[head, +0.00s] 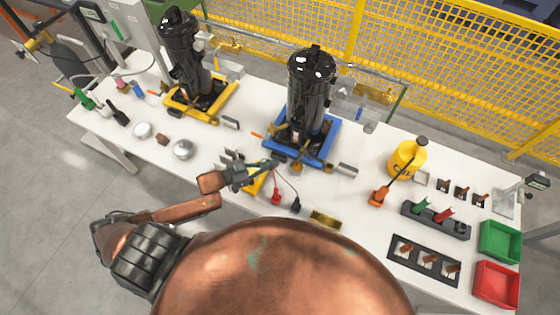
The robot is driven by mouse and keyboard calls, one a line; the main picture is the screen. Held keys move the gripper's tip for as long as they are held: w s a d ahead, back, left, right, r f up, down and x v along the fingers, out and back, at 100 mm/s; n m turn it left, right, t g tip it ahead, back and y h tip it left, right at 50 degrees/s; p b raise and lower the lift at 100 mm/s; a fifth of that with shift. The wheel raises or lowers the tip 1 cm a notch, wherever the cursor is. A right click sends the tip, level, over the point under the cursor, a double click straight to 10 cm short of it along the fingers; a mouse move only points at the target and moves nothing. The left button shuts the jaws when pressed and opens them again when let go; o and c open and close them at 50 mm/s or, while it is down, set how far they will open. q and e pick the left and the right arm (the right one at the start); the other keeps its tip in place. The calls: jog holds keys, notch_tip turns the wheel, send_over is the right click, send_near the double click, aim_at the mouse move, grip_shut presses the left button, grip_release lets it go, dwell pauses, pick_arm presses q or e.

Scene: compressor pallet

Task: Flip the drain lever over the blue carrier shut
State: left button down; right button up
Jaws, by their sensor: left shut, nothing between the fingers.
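The blue carrier (322,153) stands near the middle of the white table and bears a tall black compressor (311,92). Small fittings show along the carrier's front edge. I cannot tell which of them is the drain lever or how it stands. My left gripper (272,164) is shut and empty, at the front left of the blue carrier. Whether it touches the carrier cannot be told from this view. My right gripper is not in view.
A yellow carrier (222,102) with another black compressor stands at the back left. Red and black leads lie just in front of my left gripper. A yellow canister (407,160), a dark tool rack (425,262) and green (499,241) and red (496,285) bins stand right.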

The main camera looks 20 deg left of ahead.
aim_at(298, 161)
pick_arm(q)
jog(key=x, duration=1.2)
jog(key=shift+w+d+f, duration=0.1)
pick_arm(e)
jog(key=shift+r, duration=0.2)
pick_arm(q)
jog(key=shift+p, duration=0.35)
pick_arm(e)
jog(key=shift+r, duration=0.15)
